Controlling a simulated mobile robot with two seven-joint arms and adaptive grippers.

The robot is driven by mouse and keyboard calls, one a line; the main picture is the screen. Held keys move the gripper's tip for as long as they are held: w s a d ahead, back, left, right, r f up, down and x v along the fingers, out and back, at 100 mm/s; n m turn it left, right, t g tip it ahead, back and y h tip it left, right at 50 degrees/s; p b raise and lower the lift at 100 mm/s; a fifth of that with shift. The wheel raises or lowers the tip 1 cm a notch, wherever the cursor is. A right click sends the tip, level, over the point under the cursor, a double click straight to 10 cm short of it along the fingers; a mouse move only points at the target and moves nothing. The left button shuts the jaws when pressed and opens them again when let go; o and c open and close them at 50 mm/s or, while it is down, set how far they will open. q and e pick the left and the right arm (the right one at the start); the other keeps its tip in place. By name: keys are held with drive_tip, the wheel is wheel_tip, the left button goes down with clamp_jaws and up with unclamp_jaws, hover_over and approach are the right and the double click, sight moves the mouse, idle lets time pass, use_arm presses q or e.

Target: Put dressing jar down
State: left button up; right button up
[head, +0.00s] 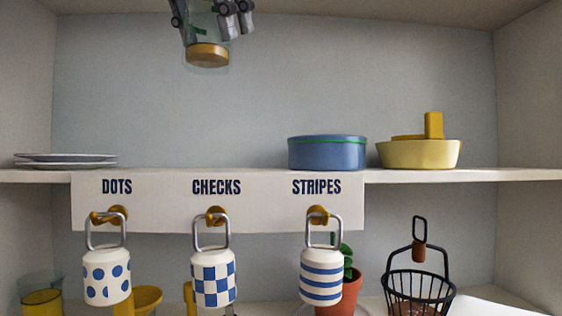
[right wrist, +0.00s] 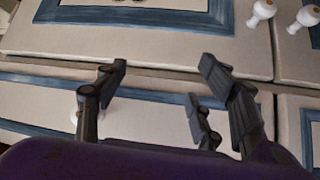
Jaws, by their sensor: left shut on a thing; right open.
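The dressing jar (head: 207,54) is clear glass with an amber-brown layer near its lower end. It hangs in the air at the top of the head view, well above the shelf, and its upper part is cut off by the picture edge. My left gripper (head: 212,25) is shut around the jar, with dark fingers on both sides. In the right wrist view my right gripper (right wrist: 162,90) is open and empty, in front of pale panels with blue borders.
The shelf (head: 230,174) has clear room between the plates (head: 66,158) and a blue tin (head: 327,153). A yellow dish (head: 420,153) stands farther right. A wire basket (head: 418,290) is lower right.

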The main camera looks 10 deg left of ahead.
use_arm(q)
drive_tip(key=shift+s, duration=0.1)
drive_tip(key=shift+w+a+f, duration=0.15)
drive_tip(key=shift+w+f, duration=0.1)
drive_tip(key=shift+w+a+f, duration=1.2)
drive_tip(key=shift+w+f, duration=0.55)
drive_tip(key=shift+f, duration=0.3)
drive_tip(key=shift+w+a+f, duration=1.2)
drive_tip(key=shift+w+f, duration=0.6)
drive_tip(key=shift+f, duration=0.2)
drive_tip(key=shift+w+a+f, duration=1.2)
drive_tip(key=shift+w+f, duration=0.55)
drive_tip(key=shift+f, duration=0.3)
drive_tip(key=shift+d+f, duration=0.1)
drive_tip(key=shift+f, duration=0.05)
drive_tip(key=o, duration=1.6)
drive_tip(key=shift+c, duration=0.2)
